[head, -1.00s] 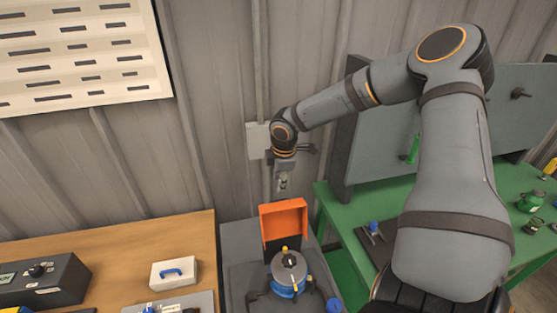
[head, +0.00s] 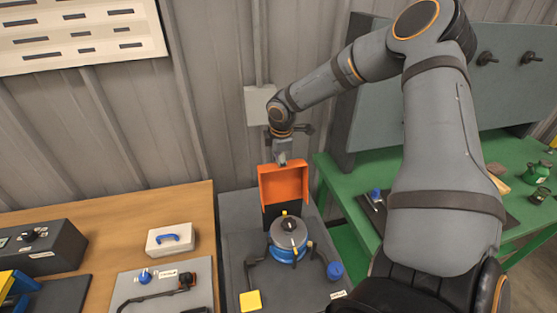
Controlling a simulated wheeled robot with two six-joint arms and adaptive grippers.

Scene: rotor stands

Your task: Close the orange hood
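The orange hood (head: 290,184) stands raised, its open inside facing me, at the back of a grey station. In front of it is a round rotor unit (head: 288,241) with a blue base, a grey top and a yellow-tipped knob. My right gripper (head: 282,158) points down at the hood's top edge, seemingly at or just behind it. Its fingertips are small and partly hidden, so I cannot tell whether they touch the hood or are open. My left gripper is not in view.
A yellow block (head: 250,301) and a blue knob (head: 334,271) sit on the grey station around the rotor unit. A wooden table (head: 110,215) on the left carries a white case (head: 170,239). A green table (head: 345,185) stands right, a wall behind.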

